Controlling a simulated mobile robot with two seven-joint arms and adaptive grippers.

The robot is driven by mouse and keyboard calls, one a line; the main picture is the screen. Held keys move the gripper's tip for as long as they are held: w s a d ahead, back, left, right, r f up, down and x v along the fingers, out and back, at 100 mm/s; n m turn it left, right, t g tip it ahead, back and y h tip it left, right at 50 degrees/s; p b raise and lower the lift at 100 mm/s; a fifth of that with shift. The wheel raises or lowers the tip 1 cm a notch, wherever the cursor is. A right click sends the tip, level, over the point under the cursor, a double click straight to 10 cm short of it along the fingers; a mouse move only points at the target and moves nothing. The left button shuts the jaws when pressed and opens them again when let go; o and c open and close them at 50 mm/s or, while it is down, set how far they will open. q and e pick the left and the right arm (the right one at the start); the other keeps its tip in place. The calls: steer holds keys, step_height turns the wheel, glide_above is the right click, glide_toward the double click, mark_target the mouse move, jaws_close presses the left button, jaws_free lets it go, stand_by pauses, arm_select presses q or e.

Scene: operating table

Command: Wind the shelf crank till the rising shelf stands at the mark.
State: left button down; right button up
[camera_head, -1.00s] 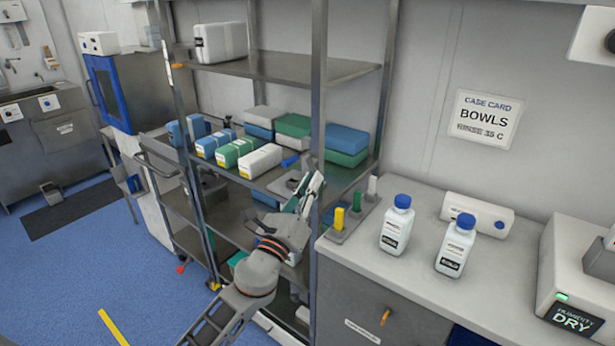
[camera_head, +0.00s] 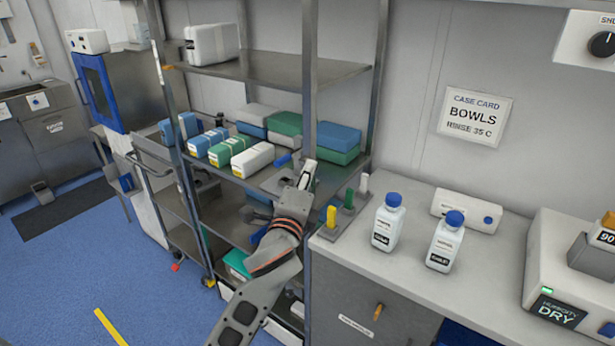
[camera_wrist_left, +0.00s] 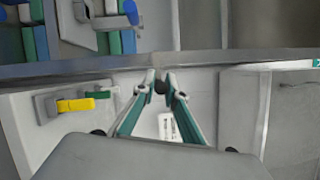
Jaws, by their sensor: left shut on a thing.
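My left gripper (camera_head: 308,172) is at the front right post of the shelf rack, beside the middle shelf. The rest of the crank is hidden by the gripper and arm. The middle shelf (camera_head: 268,182) carries several blue, green and white boxes; I cannot tell for sure that it is the rising one. An orange tab (camera_head: 168,67) sits on the left post near the upper shelf, possibly the mark. My right gripper is out of view.
A counter (camera_head: 345,245) adjoins the rack on the right. Blue floor is clear at the left.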

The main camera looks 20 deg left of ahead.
arm_select(q)
steer(key=shift+r+n, duration=0.4)
steer(key=shift+n, duration=0.2)
steer(key=shift+a+g, duration=0.1)
steer(key=shift+g, duration=0.2)
steer(key=c, duration=2)
jaws_free()
steer(key=shift+c, duration=0.2)
steer(key=shift+s+f, duration=0.15)
steer(key=shift+s, duration=0.4)
steer(key=s, duration=1.1)
steer(key=shift+d+f, duration=0.15)
steer(key=shift+d, duration=0.1)
steer(key=shift+w, duration=0.1)
